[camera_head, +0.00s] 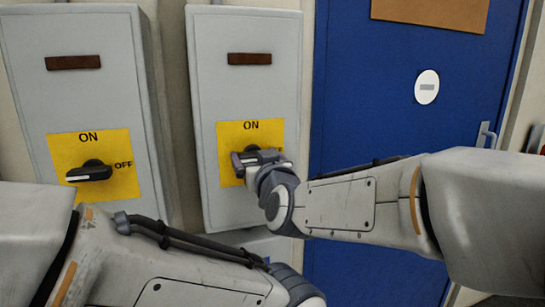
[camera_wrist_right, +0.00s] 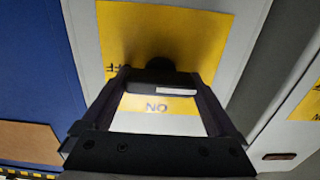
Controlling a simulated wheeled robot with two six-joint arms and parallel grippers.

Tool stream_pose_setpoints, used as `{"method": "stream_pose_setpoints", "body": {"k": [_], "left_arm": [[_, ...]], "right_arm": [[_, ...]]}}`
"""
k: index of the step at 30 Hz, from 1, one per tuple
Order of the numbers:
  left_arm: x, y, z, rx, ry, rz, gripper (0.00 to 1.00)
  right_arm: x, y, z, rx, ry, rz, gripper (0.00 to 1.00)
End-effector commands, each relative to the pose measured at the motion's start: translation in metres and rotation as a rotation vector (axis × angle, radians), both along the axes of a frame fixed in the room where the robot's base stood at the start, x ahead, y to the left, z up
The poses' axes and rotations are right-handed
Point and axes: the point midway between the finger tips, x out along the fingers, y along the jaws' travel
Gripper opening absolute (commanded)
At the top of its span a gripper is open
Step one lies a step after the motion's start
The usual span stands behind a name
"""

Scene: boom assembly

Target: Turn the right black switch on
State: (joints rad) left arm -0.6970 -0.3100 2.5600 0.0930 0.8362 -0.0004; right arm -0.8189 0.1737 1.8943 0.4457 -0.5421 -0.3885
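The right black switch (camera_wrist_right: 160,88) sits on a yellow plate (camera_head: 224,140) marked ON at the top and OFF at the right, on the right grey box. In the right wrist view, upside down, its handle lies crosswise, with the white mark on the side away from OFF. My right gripper (camera_head: 256,158) is at this switch and largely hides it in the head view. Its fingers are spread, one at each end of the handle; I cannot tell whether they touch it. My left arm (camera_head: 190,270) shows at the lower left; its gripper is out of view.
A left grey box (camera_head: 92,100) carries a similar black switch (camera_head: 90,172) with its handle crosswise. A blue door (camera_head: 385,110) with a handle (camera_head: 485,135) stands right of the boxes, behind my right arm. A narrow gap separates the boxes.

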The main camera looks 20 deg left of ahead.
Motion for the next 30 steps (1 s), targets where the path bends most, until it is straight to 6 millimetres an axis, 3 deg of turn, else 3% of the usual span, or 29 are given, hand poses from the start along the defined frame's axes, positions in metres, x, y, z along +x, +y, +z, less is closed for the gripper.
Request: {"method": "stream_pose_setpoints", "body": {"k": [13,30], "left_arm": [[0.000,0.000,-0.015,0.000,0.000,0.000,0.91],[0.000,0.000,-0.058,0.000,0.000,0.000,0.91]], "right_arm": [[0.000,-0.001,-0.004,0.104,0.071,0.000,0.38],[0.000,-0.001,-0.005,0.532,0.362,0.000,0.38]]}}
